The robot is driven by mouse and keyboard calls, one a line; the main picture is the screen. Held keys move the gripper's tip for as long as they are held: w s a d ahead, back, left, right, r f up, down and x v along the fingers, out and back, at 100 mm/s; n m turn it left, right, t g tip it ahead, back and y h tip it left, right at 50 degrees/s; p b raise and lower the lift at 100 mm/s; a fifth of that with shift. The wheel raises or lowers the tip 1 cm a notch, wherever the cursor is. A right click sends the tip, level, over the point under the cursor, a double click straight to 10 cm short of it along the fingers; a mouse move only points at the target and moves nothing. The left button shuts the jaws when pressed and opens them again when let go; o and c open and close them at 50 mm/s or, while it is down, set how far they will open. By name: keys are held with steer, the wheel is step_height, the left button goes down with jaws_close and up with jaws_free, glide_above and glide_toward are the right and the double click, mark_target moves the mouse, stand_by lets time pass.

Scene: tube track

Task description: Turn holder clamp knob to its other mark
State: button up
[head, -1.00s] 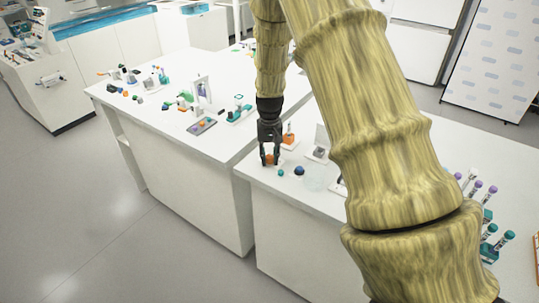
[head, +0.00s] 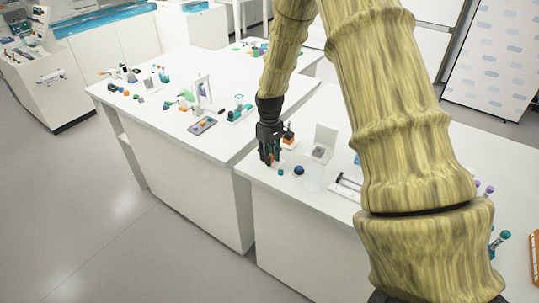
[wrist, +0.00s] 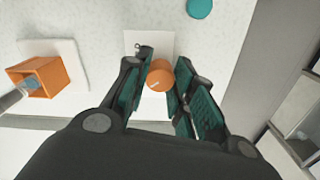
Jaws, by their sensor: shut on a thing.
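The clamp knob (wrist: 160,78) is a round orange cap with a short pale line on its top, over a white base plate (wrist: 148,42). My gripper (wrist: 163,66) is around the knob, one teal-padded finger on each side, shut on it. In the head view my gripper (head: 268,158) is down at the near left corner of the bench, hiding most of the knob. An orange open-topped holder (wrist: 38,78) with a clear-ended rod in it stands left in the wrist view. Any end marks for the knob cannot be made out clearly.
A teal disc (wrist: 199,7) lies beyond the plate. A dark blue ball (head: 298,170) and a white stand (head: 321,146) are to my gripper's right in the head view. The bench edge is close by, and another white bench (head: 150,115) stands to the left.

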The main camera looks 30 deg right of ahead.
steer(key=shift+w+r, duration=0.15)
steer(key=o, duration=1)
steer(key=shift+o, duration=0.2)
step_height(320, 180, up, 12)
stand_by(0.5)
